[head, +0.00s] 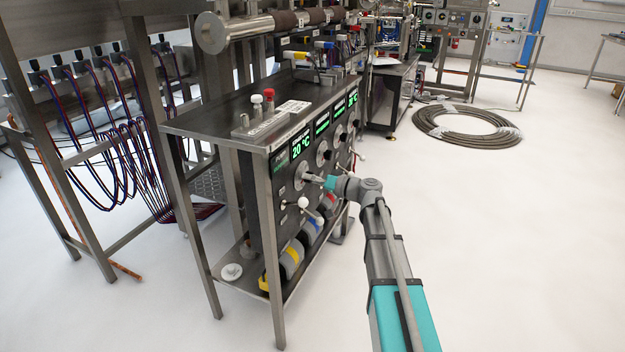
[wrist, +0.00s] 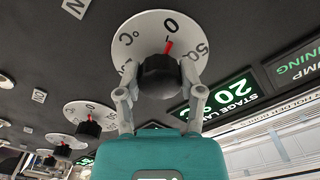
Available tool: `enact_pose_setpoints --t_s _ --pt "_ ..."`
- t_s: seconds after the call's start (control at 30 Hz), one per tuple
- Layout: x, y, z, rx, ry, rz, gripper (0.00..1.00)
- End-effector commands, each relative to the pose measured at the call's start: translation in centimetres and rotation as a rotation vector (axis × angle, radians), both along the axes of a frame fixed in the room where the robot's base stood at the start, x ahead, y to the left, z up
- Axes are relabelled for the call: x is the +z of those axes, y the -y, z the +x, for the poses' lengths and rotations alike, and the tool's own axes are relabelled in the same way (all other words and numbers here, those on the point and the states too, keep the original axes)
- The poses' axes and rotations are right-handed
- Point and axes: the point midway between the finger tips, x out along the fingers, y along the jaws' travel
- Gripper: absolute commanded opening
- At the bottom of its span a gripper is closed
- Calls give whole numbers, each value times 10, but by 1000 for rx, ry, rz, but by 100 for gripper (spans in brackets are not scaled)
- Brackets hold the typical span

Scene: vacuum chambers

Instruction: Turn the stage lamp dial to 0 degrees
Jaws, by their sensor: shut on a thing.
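The stage lamp dial is a white disc (wrist: 132,45) with a black knob (wrist: 160,78) and a red pointer (wrist: 168,48). In the wrist view the pointer points at or very near the 0 mark. My gripper (wrist: 160,86) is shut on the black knob, one finger on each side. The green display (wrist: 222,103) beside the dial starts with "STAGE LA" and reads about 20 °C. In the head view the display (head: 303,148) sits above the dial (head: 300,176), and my gripper (head: 313,180) reaches it from the right.
More white dials with black knobs (wrist: 88,128) line the same dark panel. In the head view the cabinet's steel top (head: 225,122) carries red and white knobs (head: 268,93). Valve handles (head: 302,202) stick out below the dials.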

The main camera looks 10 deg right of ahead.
Motion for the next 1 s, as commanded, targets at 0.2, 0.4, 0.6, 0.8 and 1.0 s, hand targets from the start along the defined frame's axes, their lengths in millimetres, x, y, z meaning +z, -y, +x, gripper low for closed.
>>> enact_pose_setpoints --t_s 0.2,0.4,0.6,0.8,1.0 --pt "0 -3 -2 9 61 -46 2" --pt "0 -3 -2 10 76 -56 2" --pt "0 -3 -2 10 75 -55 2" --pt "0 -3 -2 8 74 -54 72" --pt "0 -1 -1 4 74 -54 84"
